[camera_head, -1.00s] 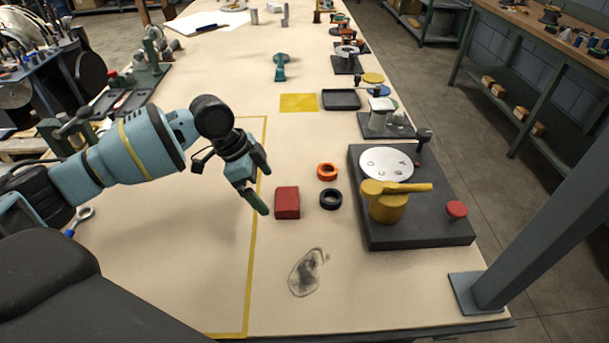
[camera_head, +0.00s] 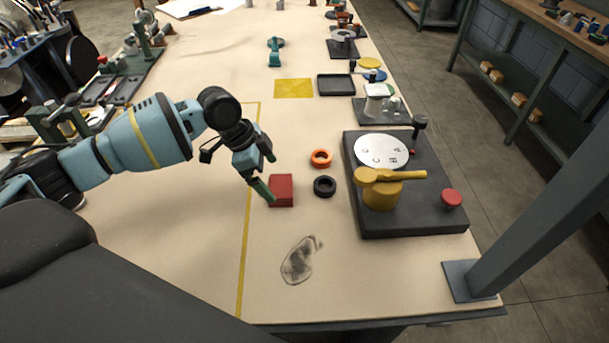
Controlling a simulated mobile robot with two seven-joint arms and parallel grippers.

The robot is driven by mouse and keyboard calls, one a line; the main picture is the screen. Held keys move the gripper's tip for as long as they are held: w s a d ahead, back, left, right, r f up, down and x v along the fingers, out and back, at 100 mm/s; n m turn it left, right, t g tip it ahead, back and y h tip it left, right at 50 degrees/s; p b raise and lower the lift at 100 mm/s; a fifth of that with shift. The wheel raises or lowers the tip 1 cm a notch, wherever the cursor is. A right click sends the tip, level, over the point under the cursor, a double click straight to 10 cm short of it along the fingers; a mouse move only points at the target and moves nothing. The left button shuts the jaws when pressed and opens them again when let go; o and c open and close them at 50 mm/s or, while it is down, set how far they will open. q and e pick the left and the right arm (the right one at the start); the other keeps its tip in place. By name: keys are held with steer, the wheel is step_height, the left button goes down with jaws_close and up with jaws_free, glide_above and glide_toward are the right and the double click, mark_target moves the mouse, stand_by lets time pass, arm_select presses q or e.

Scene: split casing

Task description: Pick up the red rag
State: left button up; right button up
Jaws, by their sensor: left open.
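The red rag (camera_head: 282,191) is a small, folded, block-like red cloth lying on the tan bench top, just right of the yellow tape line. My left gripper (camera_head: 271,178) comes in from the left and is open. One fingertip is at the rag's left edge and the other is above its upper left corner. I cannot tell whether either finger touches it. The rag is not held. My right gripper is not in view.
An orange ring (camera_head: 321,158) and a black ring (camera_head: 324,186) lie close to the right of the rag. A dark base (camera_head: 418,220) with a yellow handle (camera_head: 390,177) and red knob (camera_head: 451,198) stands further right.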

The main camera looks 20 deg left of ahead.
mark_target(281, 189)
arm_select(q)
steer(key=x, duration=0.4)
steer(key=shift+f, duration=0.15)
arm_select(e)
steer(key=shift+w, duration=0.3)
arm_select(q)
steer(key=c, duration=1)
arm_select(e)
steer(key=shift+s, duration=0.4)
arm_select(q)
steer(key=shift+d, duration=0.1)
steer(key=shift+r, duration=0.7)
step_height(281, 189, up, 2)
steer(key=shift+r, duration=0.15)
steer(key=shift+w+a+r+b, duration=0.25)
steer(key=shift+a+b, duration=0.2)
steer(key=shift+a, duration=2.2)
steer(key=shift+w+a+r+b, duration=0.1)
steer(key=shift+a+r+b, duration=0.25)
steer(key=shift+a, duration=2.3)
steer(key=shift+w+a+r+b, duration=0.25)
steer(key=shift+a+b, duration=0.25)
steer(key=shift+a, duration=2.2)
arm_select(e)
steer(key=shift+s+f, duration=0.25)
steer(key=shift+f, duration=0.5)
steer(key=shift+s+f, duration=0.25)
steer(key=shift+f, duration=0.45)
